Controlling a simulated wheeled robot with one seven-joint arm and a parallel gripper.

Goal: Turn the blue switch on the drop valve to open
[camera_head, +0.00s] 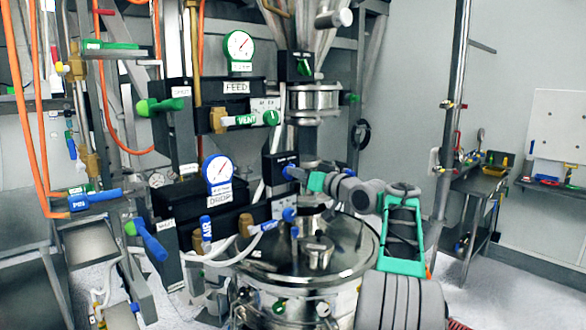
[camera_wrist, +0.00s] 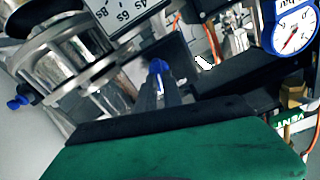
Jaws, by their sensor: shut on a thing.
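The blue switch (camera_head: 289,172) sits on the front of a black box behind the large metal vessel (camera_head: 350,245). My gripper (camera_head: 299,176) reaches it from the right, with its teal body beside the box. In the wrist view the two grey fingers (camera_wrist: 158,82) are shut on the blue switch (camera_wrist: 157,67), whose top shows between their tips. Most of the switch is hidden by the fingers. Which position the switch is turned to cannot be told.
A blue-rimmed gauge (camera_head: 218,174) and the DROP label (camera_head: 220,199) are left of the gripper. A blue knob (camera_head: 289,214) sits just below it. Green-rimmed gauge (camera_head: 239,46) and VENT handle (camera_head: 243,120) are above left. A metal post (camera_head: 455,100) stands at right.

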